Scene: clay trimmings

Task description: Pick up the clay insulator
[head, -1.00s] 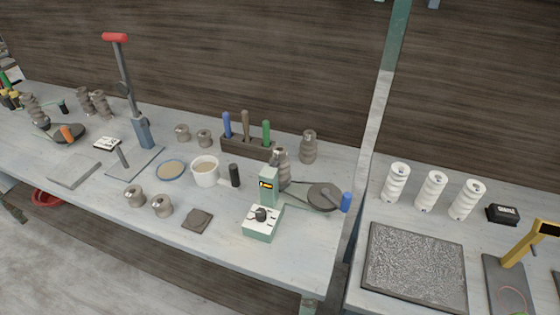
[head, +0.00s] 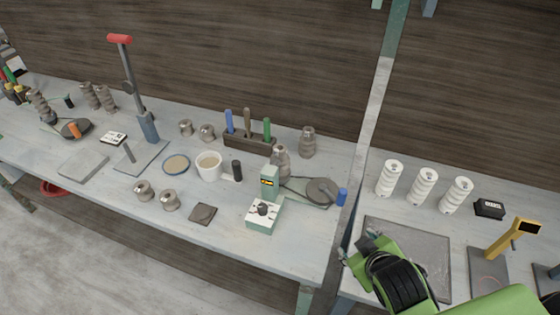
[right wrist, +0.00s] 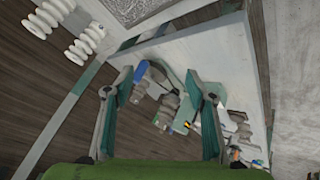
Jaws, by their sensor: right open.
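Several grey-brown ribbed clay insulators stand on the long bench. In the head view one clay insulator (head: 307,142) stands at the back, right of the tool rack, and another (head: 280,163) sits behind the small green machine. More stand at the far left (head: 90,96). My right gripper (head: 362,246) is in the lower right of the head view, above the textured slab. In the right wrist view its two fingers (right wrist: 160,85) are spread with nothing held between them. A clay insulator (right wrist: 166,108) shows beyond them, at a distance. My left gripper is not in view.
The green machine (head: 265,213) with its wheel (head: 320,191) and a tool rack (head: 248,142) crowd the nearby insulators. A post (head: 380,110) rises between the benches. White insulators (head: 423,187) stand on the right bench. A lever press (head: 146,127) stands left.

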